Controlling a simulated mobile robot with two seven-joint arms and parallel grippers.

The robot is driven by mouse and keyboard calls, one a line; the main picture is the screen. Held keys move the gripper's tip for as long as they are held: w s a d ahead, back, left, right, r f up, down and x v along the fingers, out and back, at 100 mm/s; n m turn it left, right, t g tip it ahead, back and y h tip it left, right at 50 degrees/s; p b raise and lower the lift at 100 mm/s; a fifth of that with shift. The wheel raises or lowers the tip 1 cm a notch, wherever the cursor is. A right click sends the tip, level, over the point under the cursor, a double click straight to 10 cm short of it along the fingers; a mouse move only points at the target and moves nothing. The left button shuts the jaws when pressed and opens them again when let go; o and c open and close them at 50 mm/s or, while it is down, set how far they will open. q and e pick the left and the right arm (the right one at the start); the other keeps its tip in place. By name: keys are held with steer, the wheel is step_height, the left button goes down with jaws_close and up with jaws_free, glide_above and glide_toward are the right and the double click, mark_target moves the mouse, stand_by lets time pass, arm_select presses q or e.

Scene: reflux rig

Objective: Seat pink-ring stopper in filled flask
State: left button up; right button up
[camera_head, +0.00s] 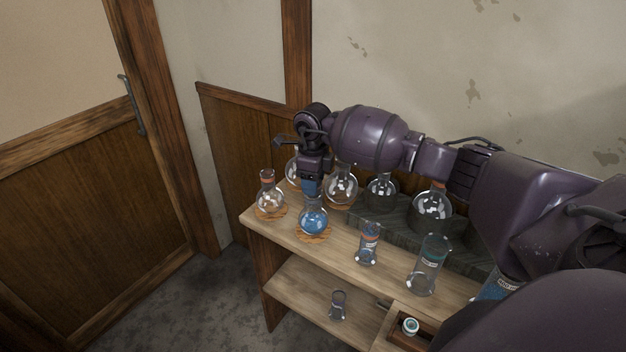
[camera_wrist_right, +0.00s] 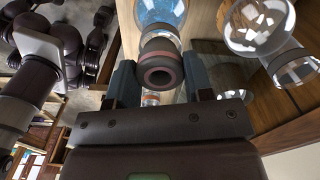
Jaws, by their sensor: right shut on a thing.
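The filled flask (camera_head: 313,218) holds blue liquid and stands on a cork ring (camera_head: 313,236) on the upper shelf. It also shows at the top of the right wrist view (camera_wrist_right: 160,12). My right gripper (camera_head: 312,182) is directly above this flask and partly hides its neck. In the right wrist view, the pink-ring stopper (camera_wrist_right: 160,72) is between the fingers of my right gripper (camera_wrist_right: 161,80), which is shut on it. The stopper lines up with the flask's neck; I cannot tell how deep it sits. My left gripper is not in view.
A clear flask (camera_head: 269,201) stands close left, and another (camera_head: 341,188) close right. More flasks, including one (camera_head: 432,207) on a dark stand, are behind. Glass cylinders (camera_head: 368,245) (camera_head: 428,265) stand at the front. A teal-ringed piece (camera_head: 410,326) sits in a wooden box.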

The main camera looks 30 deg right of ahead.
steer(key=shift+f+b, duration=0.3)
steer(key=shift+f, duration=0.2)
steer(key=o, duration=0.9)
steer(key=shift+r, duration=0.1)
step_height(320, 180, up, 11)
steer(key=shift+f, duration=0.15)
